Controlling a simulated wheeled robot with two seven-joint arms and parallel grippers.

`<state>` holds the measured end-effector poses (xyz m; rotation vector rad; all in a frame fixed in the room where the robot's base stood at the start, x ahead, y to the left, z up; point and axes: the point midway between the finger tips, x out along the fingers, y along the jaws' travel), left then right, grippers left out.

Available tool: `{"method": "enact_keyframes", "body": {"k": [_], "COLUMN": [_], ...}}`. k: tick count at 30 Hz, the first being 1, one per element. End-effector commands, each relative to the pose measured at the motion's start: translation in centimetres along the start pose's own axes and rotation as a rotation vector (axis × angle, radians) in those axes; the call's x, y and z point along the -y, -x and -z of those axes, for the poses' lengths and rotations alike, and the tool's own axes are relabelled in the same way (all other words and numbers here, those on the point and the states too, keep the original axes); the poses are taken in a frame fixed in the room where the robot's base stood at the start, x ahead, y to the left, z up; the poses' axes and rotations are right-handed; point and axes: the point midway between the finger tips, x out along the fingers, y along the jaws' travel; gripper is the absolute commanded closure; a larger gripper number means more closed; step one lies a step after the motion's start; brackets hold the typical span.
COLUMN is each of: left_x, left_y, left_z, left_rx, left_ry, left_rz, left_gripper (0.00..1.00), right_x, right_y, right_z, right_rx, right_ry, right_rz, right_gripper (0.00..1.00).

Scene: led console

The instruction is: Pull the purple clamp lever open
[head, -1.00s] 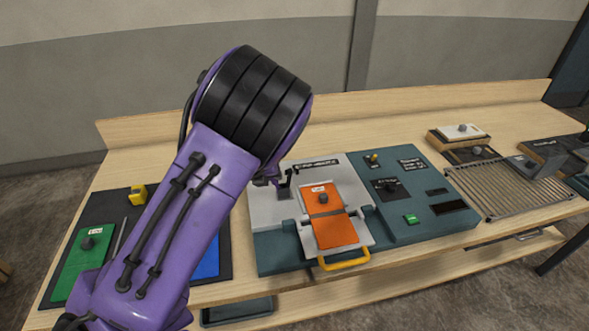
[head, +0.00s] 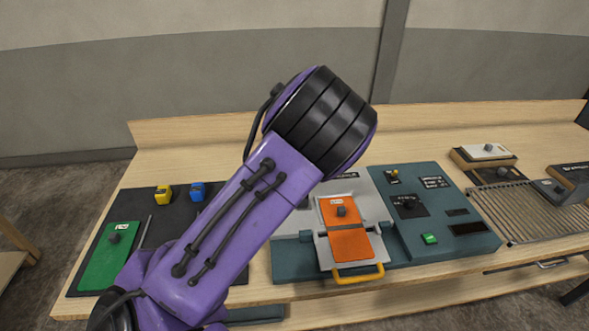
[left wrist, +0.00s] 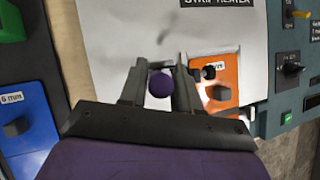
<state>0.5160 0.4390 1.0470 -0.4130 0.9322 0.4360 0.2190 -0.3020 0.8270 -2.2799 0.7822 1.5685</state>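The purple clamp lever's round knob (left wrist: 160,85) shows in the left wrist view. It sits between the two fingers of my left gripper (left wrist: 159,74) and fills the gap, so the gripper looks shut on it. The lever's shaft is hidden. In the head view my purple left arm covers the lever and my left gripper. The strip heater (head: 350,185) has a light top plate and an orange panel (head: 346,228) with a dark knob. My right gripper is in neither view.
A yellow handle (head: 358,274) sticks out at the heater's front. A teal console (head: 465,248) with knobs and a green button is to its right. A dark mat (head: 137,210) holds a green plate (head: 112,256), yellow and blue blocks at left. A slatted rack (head: 515,208) lies further right.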

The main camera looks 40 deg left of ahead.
Motion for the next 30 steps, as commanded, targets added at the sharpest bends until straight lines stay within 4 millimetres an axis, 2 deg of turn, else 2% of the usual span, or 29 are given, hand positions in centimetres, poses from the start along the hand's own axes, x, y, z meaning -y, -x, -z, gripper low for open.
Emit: {"method": "enact_keyframes", "body": {"k": [5, 9, 15, 18, 30], "left_x": [0.0, 0.1, 0.1, 0.1, 0.1], "left_y": [0.3, 2.6, 6.2, 7.2, 7.5], "left_z": [-0.1, -0.2, -0.1, 0.0, 0.0], "left_rx": [0.001, 0.002, 0.002, 0.001, 0.000], "left_ry": [0.001, 0.001, 0.000, -0.001, 0.000], "left_rz": [0.000, 0.000, 0.001, 0.001, 0.000], "left_gripper": [0.68, 0.68, 0.68, 0.68, 0.68], "right_x": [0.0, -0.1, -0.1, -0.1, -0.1], "right_y": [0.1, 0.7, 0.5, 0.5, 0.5], "right_z": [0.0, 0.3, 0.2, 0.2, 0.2], "right_rx": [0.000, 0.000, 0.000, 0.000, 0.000], "right_ry": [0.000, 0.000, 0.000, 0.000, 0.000], "right_rz": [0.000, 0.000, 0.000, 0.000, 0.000], "right_gripper": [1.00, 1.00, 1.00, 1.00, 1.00]}}
